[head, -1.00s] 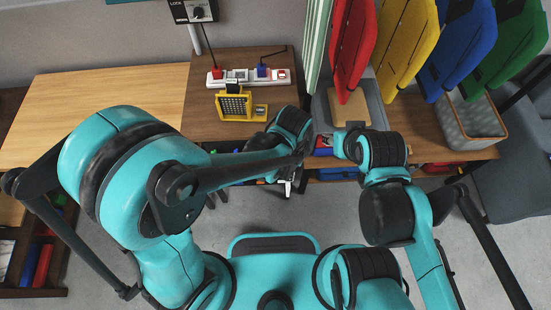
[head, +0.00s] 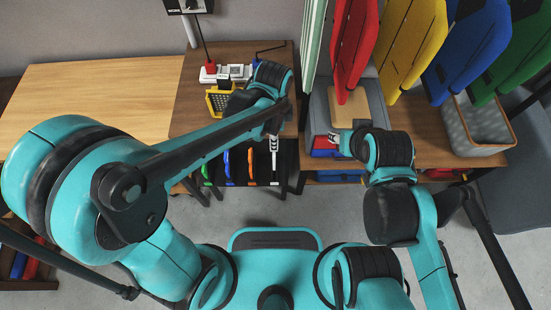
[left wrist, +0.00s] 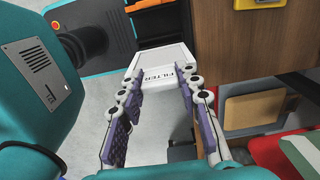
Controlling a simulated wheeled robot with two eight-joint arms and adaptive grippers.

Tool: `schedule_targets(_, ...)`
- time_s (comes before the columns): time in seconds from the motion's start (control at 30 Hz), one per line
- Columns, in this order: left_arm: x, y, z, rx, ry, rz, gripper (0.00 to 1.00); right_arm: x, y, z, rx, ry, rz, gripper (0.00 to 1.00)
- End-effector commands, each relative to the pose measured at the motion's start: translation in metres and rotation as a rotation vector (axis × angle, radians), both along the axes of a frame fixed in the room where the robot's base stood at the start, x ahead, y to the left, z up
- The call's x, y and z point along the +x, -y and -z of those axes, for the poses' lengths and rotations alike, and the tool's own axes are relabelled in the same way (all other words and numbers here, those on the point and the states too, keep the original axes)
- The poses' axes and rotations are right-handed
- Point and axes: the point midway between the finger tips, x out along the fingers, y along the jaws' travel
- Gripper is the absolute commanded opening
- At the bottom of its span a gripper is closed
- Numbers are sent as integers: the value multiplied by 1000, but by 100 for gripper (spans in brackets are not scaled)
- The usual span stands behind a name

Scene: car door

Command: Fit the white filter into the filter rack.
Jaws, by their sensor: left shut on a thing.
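The white filter (left wrist: 160,62), marked FILTER, sits between the fingers of my left gripper (left wrist: 158,88) in the left wrist view. My left gripper is shut on it. In the head view my left forearm and hand cover most of that gripper; a white strip (head: 274,146) shows just below the hand, at the desk's front edge. The rack's slots are too dark to make out. My right gripper (head: 336,142) hangs near the grey tray, its fingers unclear.
A power strip (head: 212,74) and a yellow holder (head: 217,104) stand on the dark desk. Red (head: 355,40), yellow (head: 407,45) and blue (head: 462,50) panels hang at the right. A grey bin (head: 478,128) stands at the right. The floor before the desk is open.

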Motion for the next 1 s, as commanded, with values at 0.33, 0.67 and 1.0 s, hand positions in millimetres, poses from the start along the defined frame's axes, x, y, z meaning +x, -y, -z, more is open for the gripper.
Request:
schedule_targets(0.33, 0, 0, 68, 0, 0, 0, 10, 0, 0, 29, 0, 0, 0, 40)
schedule_targets(0.67, 0, 1, 108, 0, 0, 0, 10, 0, 0, 47, 0, 0, 0, 40)
schedule_targets(1.0, 0, 0, 114, 0, 0, 0, 10, 0, 0, 48, 0, 0, 0, 40)
